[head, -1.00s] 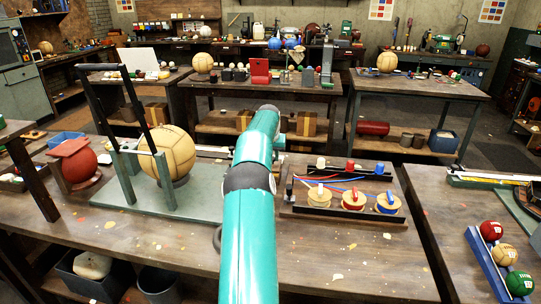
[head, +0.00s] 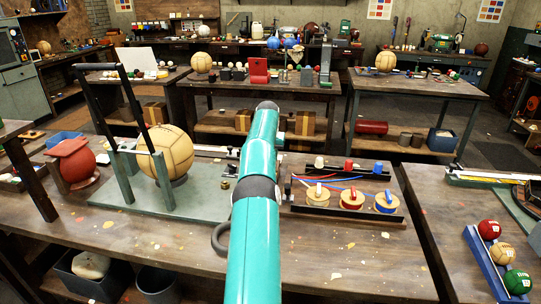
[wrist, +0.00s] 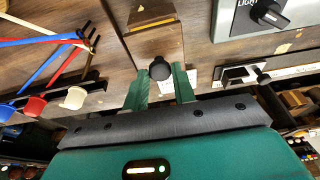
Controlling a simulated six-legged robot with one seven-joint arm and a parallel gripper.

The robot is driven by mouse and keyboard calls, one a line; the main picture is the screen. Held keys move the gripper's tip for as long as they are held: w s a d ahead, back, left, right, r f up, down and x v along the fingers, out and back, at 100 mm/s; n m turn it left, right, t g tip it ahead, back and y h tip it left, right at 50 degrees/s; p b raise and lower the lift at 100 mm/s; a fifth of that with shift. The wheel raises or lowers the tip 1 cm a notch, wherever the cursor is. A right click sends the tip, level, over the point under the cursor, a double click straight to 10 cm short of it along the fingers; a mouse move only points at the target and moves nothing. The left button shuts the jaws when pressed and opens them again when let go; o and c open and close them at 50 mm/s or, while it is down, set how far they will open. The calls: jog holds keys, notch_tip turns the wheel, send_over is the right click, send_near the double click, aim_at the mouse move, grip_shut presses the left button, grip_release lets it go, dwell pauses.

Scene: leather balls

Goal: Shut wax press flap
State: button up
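A wooden panel with a black round knob (wrist: 159,68) shows in the wrist view and looks like the wax press flap (wrist: 153,40). I cannot tell from this angle how far the flap stands open. My gripper (wrist: 160,84) has its two green fingers apart, with the knob just beyond or between their tips. I see no clear contact with the knob. In the head view my teal arm reaches over the front bench and hides the gripper and the panel.
On the front bench (head: 330,262), a green-based frame holding a tan ball (head: 165,152) stands left of my arm. A rack with thread spools (head: 352,200) stands right. In the wrist view, a grey box marked LIGHT (wrist: 240,22) with a black knob sits beside the panel.

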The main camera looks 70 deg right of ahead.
jog(key=o, duration=0.4)
jog(key=shift+c, duration=0.2)
jog(key=shift+r, duration=0.15)
jog(key=v, duration=1.3)
jog(key=shift+a+r, duration=0.15)
jog(key=shift+r, duration=0.15)
jog(key=shift+s, duration=0.15)
